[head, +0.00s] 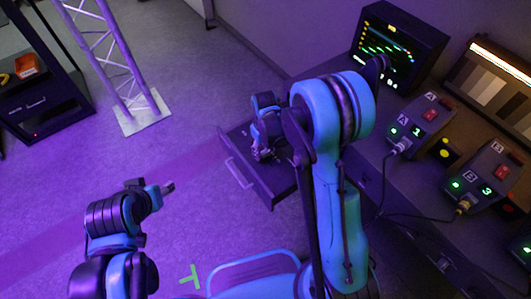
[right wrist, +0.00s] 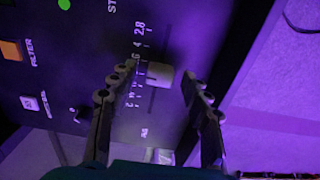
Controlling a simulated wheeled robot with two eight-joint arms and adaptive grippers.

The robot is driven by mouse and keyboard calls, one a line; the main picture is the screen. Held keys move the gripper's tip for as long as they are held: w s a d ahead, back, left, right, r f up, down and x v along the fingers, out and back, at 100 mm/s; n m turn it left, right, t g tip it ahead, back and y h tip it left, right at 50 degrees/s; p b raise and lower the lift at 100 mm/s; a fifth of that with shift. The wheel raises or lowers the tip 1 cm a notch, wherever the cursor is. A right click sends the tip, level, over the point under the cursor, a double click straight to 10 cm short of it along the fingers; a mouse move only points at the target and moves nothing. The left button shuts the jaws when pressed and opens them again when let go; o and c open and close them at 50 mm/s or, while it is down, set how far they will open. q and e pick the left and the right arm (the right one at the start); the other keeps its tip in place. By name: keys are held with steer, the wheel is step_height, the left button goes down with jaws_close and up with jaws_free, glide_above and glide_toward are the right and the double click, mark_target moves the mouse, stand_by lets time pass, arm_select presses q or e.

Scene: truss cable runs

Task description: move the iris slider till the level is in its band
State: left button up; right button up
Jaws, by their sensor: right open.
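The iris slider's pale knob (right wrist: 160,75) sits in a dark slot beside a printed scale in the right wrist view, near the marks just past 4. My right gripper (right wrist: 153,92) is open, with one finger on each side of the knob and a gap on both sides. In the head view, my right gripper (head: 262,153) is over the pulled-out dark drawer unit (head: 270,188), and the knob is hidden there. A monitor (head: 397,50) shows green traces and a yellow dashed line; its level is too small to read. My left gripper (head: 167,188) hangs over open floor.
The slider's panel also carries an orange FILTER button (right wrist: 11,50) and a green light (right wrist: 64,4). Two switch boxes (head: 420,122) (head: 487,177) with cables stand on the desk at right. A truss (head: 115,60) and shelf stand at left. The floor between is clear.

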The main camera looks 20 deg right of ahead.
steer(key=shift+f, duration=0.35)
jaws_close()
steer(key=shift+s, duration=0.1)
jaws_free()
